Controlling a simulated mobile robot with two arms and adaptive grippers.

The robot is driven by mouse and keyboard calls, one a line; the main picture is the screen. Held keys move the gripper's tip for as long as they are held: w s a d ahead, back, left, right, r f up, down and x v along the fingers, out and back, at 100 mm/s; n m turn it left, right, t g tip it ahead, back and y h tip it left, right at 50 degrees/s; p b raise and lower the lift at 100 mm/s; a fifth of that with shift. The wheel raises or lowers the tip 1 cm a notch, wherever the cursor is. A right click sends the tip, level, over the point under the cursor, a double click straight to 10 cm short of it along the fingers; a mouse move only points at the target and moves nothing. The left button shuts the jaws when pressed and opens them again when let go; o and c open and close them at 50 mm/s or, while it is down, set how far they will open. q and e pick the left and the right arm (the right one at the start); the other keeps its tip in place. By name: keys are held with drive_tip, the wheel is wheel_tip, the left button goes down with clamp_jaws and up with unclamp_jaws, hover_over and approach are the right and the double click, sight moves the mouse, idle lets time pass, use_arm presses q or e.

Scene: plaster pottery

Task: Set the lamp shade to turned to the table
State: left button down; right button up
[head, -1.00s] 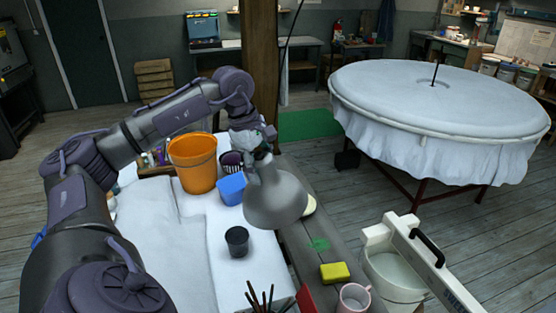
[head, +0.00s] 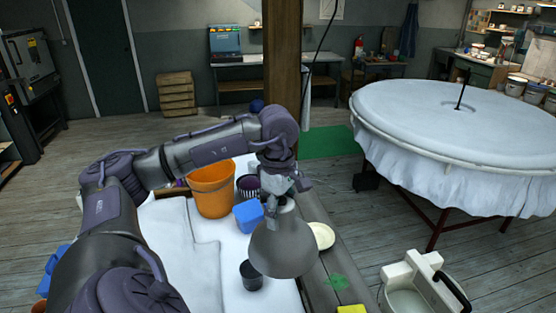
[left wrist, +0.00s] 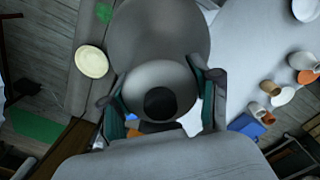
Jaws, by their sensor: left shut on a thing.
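The grey lamp shade (head: 283,246) hangs in the middle of the head view, its wide mouth facing down toward the table side. My left gripper (head: 277,186) is above it, shut on its narrow top end. In the left wrist view the shade (left wrist: 160,38) fills the upper middle, with a dark round cap toward me. The fingers of my left gripper (left wrist: 162,100) lie on both sides of its neck. The inside of the shade is hidden. My right gripper is not in view.
The white-covered table (head: 190,240) holds an orange bucket (head: 211,190), a blue container (head: 248,215) and a dark cup (head: 251,275) close to the shade. A pale dish (head: 321,236) lies right of the shade. A wooden post (head: 283,75) stands behind my arm.

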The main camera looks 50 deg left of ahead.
use_arm(q)
drive_tip(key=shift+c, duration=1.2)
unclamp_jaws()
drive_tip(key=shift+r, duration=0.1)
drive_tip(key=r, duration=1.1)
drive_tip(key=shift+s+a+r, duration=0.1)
drive_tip(key=shift+a+r, duration=0.15)
drive_tip(key=shift+r, duration=0.15)
